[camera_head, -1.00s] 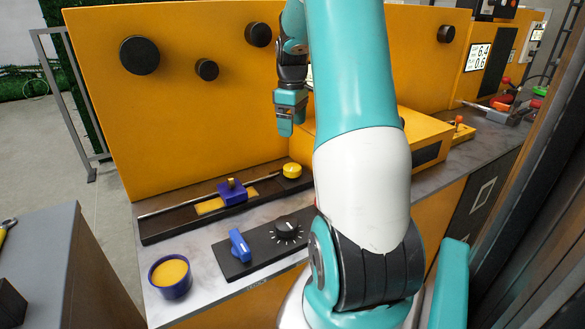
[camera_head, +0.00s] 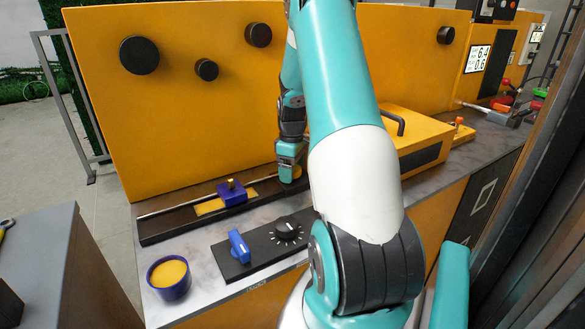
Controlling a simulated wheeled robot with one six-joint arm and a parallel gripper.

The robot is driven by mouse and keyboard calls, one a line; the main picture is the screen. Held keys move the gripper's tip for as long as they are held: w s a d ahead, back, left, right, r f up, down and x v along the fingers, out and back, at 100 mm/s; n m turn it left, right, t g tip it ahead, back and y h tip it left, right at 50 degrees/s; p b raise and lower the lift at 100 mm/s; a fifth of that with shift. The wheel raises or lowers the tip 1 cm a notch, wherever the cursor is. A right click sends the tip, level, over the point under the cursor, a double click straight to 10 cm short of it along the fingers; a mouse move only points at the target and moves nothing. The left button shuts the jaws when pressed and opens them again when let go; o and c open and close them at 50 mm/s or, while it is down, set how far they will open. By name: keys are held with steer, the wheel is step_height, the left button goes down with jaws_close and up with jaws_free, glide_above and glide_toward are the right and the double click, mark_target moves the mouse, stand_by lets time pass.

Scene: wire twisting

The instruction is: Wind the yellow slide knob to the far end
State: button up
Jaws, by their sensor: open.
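The yellow knob (camera_head: 298,172) is at the right end of a dark slide rail (camera_head: 165,227) on the bench. It is mostly hidden behind my gripper (camera_head: 287,182). My gripper is open and points down at the knob; I cannot tell whether its fingers are around the knob or touching it. A blue slide block (camera_head: 232,195) with a small yellow top sits on the rail, left of the gripper, over a yellow strip (camera_head: 209,206).
In front of the rail is a black panel (camera_head: 262,247) with a blue lever (camera_head: 239,246) and a black dial (camera_head: 287,228). A blue cup (camera_head: 169,287) with yellow contents stands at the front left. An orange wall (camera_head: 190,120) rises behind; a yellow box (camera_head: 405,135) is to the right.

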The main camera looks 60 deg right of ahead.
steer(key=c, duration=0.9)
steer(key=shift+m, duration=0.3)
steer(key=m+p, duration=0.2)
steer(key=m, duration=0.1)
steer(key=shift+r, duration=0.15)
steer(key=m+p, duration=0.1)
steer(key=m, duration=0.2)
steer(key=shift+m, duration=0.3)
steer(key=m+p, duration=0.2)
steer(key=m, duration=0.4)
steer(key=shift+m, duration=0.3)
steer(key=shift+d, duration=0.1)
steer(key=o, duration=0.9)
